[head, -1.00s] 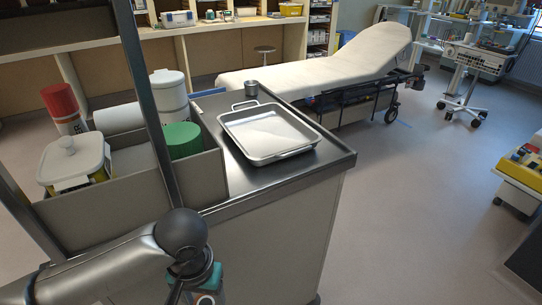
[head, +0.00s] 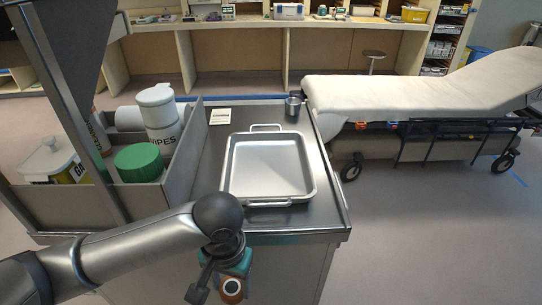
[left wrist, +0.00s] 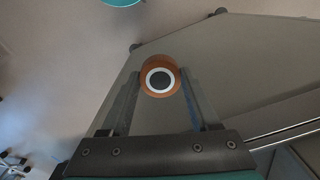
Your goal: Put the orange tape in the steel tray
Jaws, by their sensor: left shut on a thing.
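The orange tape (head: 231,290) is a small roll with a pale ring and dark centre at the bottom of the head view. My left gripper (head: 220,284) is shut on it, in front of the cart and below its top. In the left wrist view the tape (left wrist: 160,63) sits between the two fingers of the left gripper (left wrist: 160,90). The steel tray (head: 268,168) lies on the dark cart top, beyond and slightly right of my left gripper. It looks empty, with a handle at each end. My right gripper is not in view.
A grey bin (head: 180,188) at left holds a green-lidded tub (head: 139,162), a wipes canister (head: 160,112) and other containers. A metal cup (head: 293,108) and a card (head: 220,116) stand behind the tray. A stretcher (head: 410,98) is beyond. Floor at right is clear.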

